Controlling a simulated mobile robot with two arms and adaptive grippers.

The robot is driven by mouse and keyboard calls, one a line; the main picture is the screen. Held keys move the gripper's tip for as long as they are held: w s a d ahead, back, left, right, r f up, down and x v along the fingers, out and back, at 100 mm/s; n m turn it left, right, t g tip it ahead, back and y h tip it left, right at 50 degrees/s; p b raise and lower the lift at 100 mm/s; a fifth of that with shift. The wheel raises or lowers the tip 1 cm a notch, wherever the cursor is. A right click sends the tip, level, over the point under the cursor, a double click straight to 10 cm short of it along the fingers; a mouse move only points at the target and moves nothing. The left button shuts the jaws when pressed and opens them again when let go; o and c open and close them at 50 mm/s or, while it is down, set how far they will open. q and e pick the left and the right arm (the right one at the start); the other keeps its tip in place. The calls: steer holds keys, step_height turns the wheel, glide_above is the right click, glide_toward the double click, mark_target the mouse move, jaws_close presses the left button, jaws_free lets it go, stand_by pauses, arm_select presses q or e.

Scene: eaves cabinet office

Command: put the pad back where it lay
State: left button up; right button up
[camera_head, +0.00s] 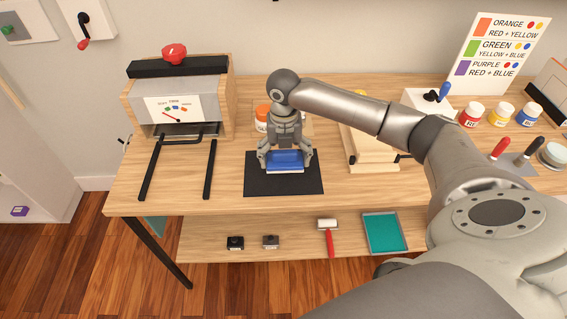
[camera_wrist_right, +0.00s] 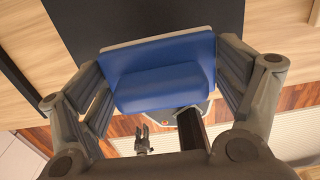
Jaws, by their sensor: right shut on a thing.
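The pad, a blue block on a wider blue plate with a pale edge (camera_head: 285,161), is between the fingers of my right gripper (camera_head: 285,158). My right gripper points down and is shut on it. In the right wrist view the pad (camera_wrist_right: 165,85) fills the space between both fingers. It is over the black mat (camera_head: 262,186) on the bench; I cannot tell whether it touches the mat. A small dark forked shape (camera_wrist_right: 143,142) low in the right wrist view may be my left gripper, too small to judge. The head view does not show my left gripper.
A press-like box with a red knob (camera_head: 174,52) and two dark rails stands left of the mat. A wooden stand (camera_head: 372,160) is close on the right. Paint jars (camera_head: 502,114) stand farther right. The lower shelf holds a roller (camera_head: 328,228) and a teal tray (camera_head: 366,214).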

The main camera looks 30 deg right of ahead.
mark_target(283, 165)
steer(key=shift+w+d+f, duration=0.15)
steer(key=shift+w+f, duration=0.45)
steer(key=shift+f, duration=0.2)
steer(key=shift+f+p, duration=0.4)
steer(key=shift+f, duration=1.05)
steer(key=o, duration=0.7)
steer(key=shift+f, duration=0.15)
steer(key=shift+o, duration=0.2)
step_height(283, 165, up, 12)
steer(key=shift+r+b, duration=0.2)
steer(key=shift+b, duration=0.4)
